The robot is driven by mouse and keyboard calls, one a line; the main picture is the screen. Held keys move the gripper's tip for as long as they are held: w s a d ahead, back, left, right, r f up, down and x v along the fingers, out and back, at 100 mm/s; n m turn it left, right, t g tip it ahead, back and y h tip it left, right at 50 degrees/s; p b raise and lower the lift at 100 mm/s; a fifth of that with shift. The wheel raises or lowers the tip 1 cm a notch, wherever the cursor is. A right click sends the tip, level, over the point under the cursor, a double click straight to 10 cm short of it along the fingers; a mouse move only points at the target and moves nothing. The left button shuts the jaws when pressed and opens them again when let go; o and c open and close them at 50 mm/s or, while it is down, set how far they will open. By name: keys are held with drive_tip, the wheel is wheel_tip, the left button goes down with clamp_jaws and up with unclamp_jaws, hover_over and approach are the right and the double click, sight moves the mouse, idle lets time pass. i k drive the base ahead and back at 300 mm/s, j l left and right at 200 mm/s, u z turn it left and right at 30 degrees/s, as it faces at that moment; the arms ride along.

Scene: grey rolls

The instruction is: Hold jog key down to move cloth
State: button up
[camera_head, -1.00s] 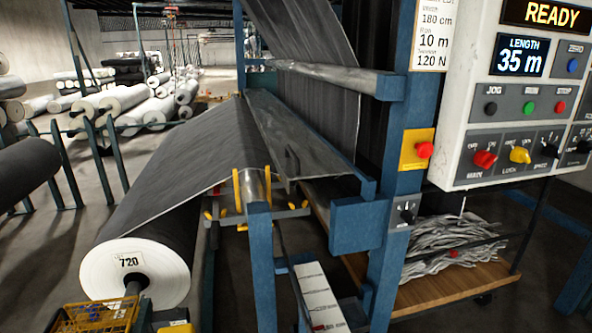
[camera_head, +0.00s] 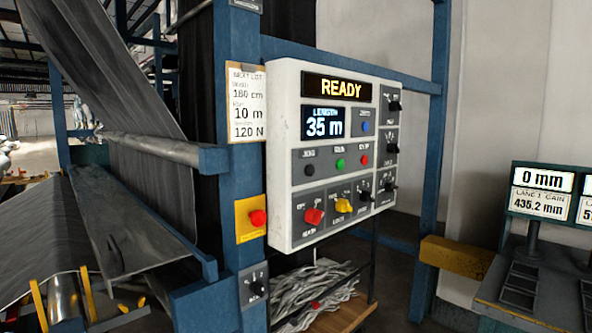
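The control panel (camera_head: 292,215) is a white box on the blue machine frame, near the middle of the view. Its black jog key (camera_head: 310,170) sits at the left of a row of three, beside a green run key (camera_head: 340,164) and a red stop key (camera_head: 364,160). The upper display (camera_head: 340,88) reads READY and the length display (camera_head: 323,124) reads 35 m. The grey cloth (camera_head: 110,75) runs down through the machine at the left. My gripper is not in view, and nothing is seen touching the jog key.
A red button on a yellow plate (camera_head: 245,232) is left of the panel. A blue post (camera_head: 430,150) and a yellow beam (camera_head: 455,258) stand to the right. A bench with displays (camera_head: 540,190) is at the far right. Grey scrap strips (camera_head: 318,290) lie below the panel.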

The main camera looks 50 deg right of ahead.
sight(309, 170)
drive_tip(key=z, duration=1.05)
